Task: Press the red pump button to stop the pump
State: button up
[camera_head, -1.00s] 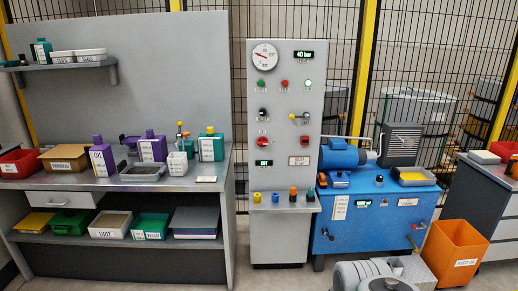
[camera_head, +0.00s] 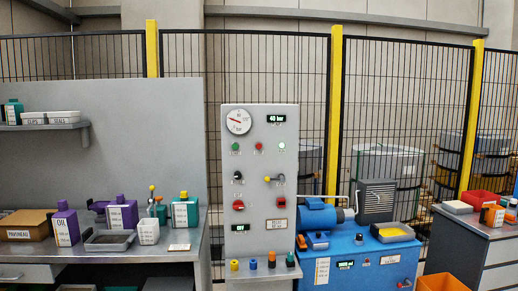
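The grey control panel (camera_head: 262,180) stands upright in the middle of the view. A small round red button (camera_head: 258,146) sits in its upper row, between a green button (camera_head: 235,146) and a bright white-green lamp (camera_head: 282,146). Lower down are a red switch (camera_head: 238,205) at left and another red piece (camera_head: 281,205) at right. The labels under them are too small to read, so I cannot tell which red control is marked for the pump. My gripper is not in view.
Yellow, blue, orange and green-dark knobs line the ledge (camera_head: 262,275) below the panel. A blue pump unit (camera_head: 365,262) stands to its right, an orange bin (camera_head: 442,284) farther right. A workbench (camera_head: 150,252) with bottles and trays is at left. A mesh fence runs behind.

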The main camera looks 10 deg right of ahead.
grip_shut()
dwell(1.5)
